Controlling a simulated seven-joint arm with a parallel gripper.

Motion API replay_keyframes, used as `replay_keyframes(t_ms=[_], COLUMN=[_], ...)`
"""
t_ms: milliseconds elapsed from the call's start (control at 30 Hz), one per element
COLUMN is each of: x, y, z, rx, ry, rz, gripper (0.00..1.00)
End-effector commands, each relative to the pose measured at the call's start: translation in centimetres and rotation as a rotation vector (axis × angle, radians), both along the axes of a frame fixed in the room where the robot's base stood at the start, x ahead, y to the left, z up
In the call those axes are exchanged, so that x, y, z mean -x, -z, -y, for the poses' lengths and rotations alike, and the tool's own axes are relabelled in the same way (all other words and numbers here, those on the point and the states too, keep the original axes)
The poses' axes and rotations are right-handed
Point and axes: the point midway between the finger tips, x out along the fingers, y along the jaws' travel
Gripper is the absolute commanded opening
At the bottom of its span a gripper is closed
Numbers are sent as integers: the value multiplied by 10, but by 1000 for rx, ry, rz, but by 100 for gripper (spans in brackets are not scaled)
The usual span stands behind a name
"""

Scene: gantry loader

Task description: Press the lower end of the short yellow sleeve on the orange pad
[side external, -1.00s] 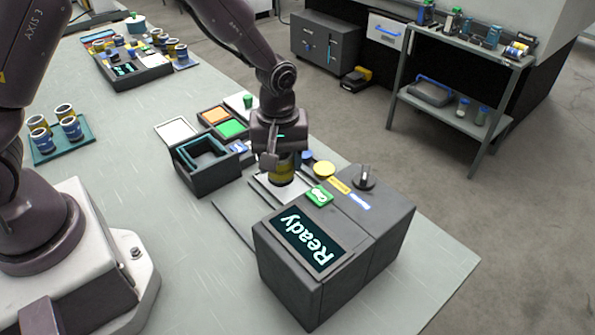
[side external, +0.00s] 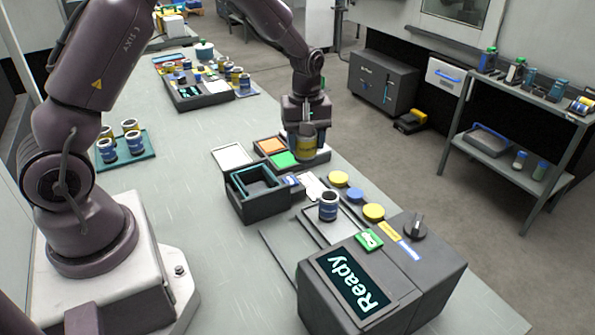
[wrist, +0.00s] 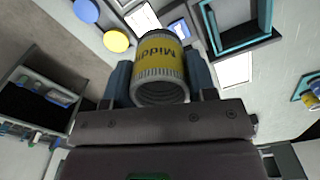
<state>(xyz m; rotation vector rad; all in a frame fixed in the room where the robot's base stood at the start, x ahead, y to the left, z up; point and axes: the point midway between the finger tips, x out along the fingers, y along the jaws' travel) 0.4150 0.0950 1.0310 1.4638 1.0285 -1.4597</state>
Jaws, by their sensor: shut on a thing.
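My gripper (side external: 305,125) is shut on the short yellow sleeve (side external: 305,146), which has a grey ribbed end. The wrist view shows the sleeve (wrist: 160,62) upside down between the fingers, with part of a word on its yellow band. The orange pad (side external: 269,146) lies in a dark tray, beside a green pad (side external: 285,160). In the side view the sleeve appears at the right of both pads, over the tray's right part. I cannot tell its height, and the gripper and sleeve hide that part of the tray.
A blue-and-white sleeve (side external: 328,207) stands on a light plate by the machine, whose screen (side external: 354,282) reads "Ready". Yellow and blue round buttons (side external: 339,179) lie nearby. A dark open box (side external: 253,205) and a white pad (side external: 231,157) lie left of the tray.

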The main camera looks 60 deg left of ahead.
Motion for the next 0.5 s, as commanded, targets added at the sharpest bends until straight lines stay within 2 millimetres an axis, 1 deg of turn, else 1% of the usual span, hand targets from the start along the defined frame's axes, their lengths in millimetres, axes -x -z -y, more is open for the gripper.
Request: replay_keyframes(t_ms=[33,67,100,167,200,300,400,500], x=[-10,-15,-20,-25,-28,-29,-27,-23], y=[4,6,8,12,14,20,24,27], z=[-28,-42,-61,-90,-108,-150,-183,-205], rx=[-1,0,0,-1,1,2,4,5], ry=[-41,-59,-85,-119,-143,-191,-228,-254], rz=[0,-1,-1,-1,-1,-1,0,0], gripper=[19,19,19,19,19,19,19,19])
